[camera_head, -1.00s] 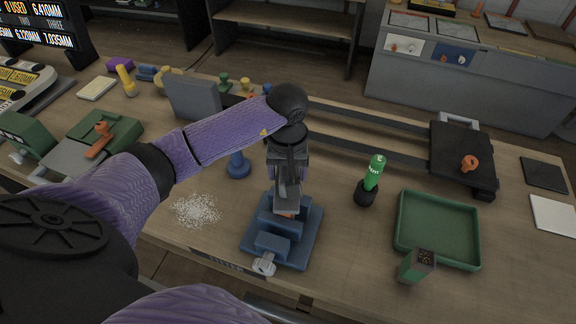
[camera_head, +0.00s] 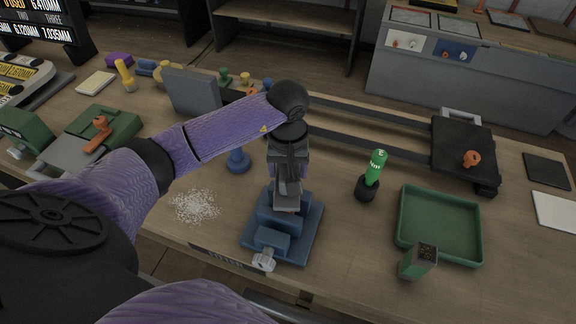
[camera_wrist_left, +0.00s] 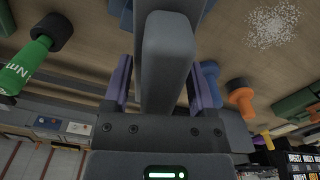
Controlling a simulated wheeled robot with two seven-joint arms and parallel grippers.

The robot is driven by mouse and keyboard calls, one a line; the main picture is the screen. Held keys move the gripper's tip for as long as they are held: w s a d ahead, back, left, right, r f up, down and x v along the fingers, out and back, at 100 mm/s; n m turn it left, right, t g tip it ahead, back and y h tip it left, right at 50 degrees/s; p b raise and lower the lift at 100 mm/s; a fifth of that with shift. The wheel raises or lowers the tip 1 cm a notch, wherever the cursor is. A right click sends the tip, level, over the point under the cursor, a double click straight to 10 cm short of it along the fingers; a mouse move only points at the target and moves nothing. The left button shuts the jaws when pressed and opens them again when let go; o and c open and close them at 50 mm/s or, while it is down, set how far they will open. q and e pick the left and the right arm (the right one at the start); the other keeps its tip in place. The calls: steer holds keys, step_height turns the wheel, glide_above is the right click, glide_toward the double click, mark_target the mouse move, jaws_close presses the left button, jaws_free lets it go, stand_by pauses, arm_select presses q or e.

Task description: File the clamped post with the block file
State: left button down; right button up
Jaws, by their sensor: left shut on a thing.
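A blue vise (camera_head: 272,239) stands on the bench near its front edge, with a light metal screw handle (camera_head: 263,262) at its front. My left gripper (camera_head: 287,184) points down over the vise's jaws. It is shut on a grey block (camera_head: 287,201), which looks like the block file. In the left wrist view the long grey block (camera_wrist_left: 168,60) sits between the two purple-sided fingers (camera_wrist_left: 163,85). The clamped post is hidden behind the block and gripper, so I cannot tell whether they touch. My right gripper is not in view.
A green-handled tool (camera_head: 374,168) stands upright nearby. White granules (camera_head: 195,206) lie to the left. A blue knobbed piece (camera_head: 238,161) stands behind the vise.

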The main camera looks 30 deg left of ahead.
mark_target(281, 188)
arm_select(q)
steer(key=shift+f+b, duration=0.4)
steer(key=shift+f, duration=0.05)
steer(key=shift+s+r+p, duration=0.15)
steer(key=shift+s+p, duration=0.15)
steer(key=s, duration=0.1)
steer(key=s+d+p, duration=0.1)
steer(key=s, duration=0.1)
steer(key=shift+s+p, duration=0.15)
steer(key=shift+p, duration=0.15)
steer(key=shift+f+b, duration=0.3)
steer(key=shift+b, duration=0.2)
steer(key=b, duration=0.1)
steer(key=w, duration=0.1)
steer(key=w+b, duration=0.1)
steer(key=shift+w+a+f+b, duration=0.25)
steer(key=shift+a+b, duration=0.05)
steer(key=shift+b, duration=0.05)
steer(key=shift+w+a+r+b, duration=0.15)
steer(key=shift+w+b, duration=0.25)
steer(key=shift+w, duration=0.1)
